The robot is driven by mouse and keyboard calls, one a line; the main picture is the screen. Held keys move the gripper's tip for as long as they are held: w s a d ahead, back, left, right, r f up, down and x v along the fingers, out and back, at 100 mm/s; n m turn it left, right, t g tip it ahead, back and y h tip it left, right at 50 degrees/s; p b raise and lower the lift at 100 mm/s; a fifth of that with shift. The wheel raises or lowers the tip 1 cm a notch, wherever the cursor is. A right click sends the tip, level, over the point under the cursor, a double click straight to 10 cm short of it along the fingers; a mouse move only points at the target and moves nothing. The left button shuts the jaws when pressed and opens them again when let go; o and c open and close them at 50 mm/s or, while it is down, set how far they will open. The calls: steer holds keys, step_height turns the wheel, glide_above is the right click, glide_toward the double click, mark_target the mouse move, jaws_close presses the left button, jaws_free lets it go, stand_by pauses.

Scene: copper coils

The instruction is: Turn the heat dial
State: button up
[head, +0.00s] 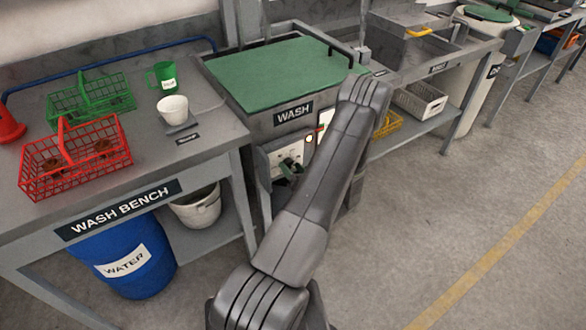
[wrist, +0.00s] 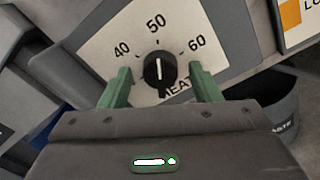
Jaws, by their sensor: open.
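The heat dial is a round black knob (wrist: 160,70) with a white pointer line, on a white plate (wrist: 103,48) marked 40, 50 and 60. The line runs roughly upright through the knob, near the direction of the 50; which end points is hard to tell. The word HEAT below is partly covered. My gripper (wrist: 160,82) is open, with one green finger on each side of the knob. Gaps show between fingers and knob, so it is not gripped. In the head view the gripper (head: 289,170) is at the front panel of the WASH unit (head: 294,115), partly behind my arm.
A grey bin (wrist: 275,105) is at the right of the wrist view. The wash bench (head: 215,135) at left carries a red basket (head: 75,160), a green basket (head: 90,98), a green mug (head: 161,76) and a white cup (head: 173,108). The floor at right is clear.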

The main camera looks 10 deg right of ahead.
steer(key=shift+c, duration=0.3)
steer(key=c, duration=0.9)
steer(key=shift+f+b, duration=0.1)
steer(key=shift+b, duration=0.2)
steer(key=shift+a+n+b, duration=0.15)
steer(key=shift+n+b, duration=11.65)
steer(key=shift+b, duration=4.3)
steer(key=shift+n, duration=0.3)
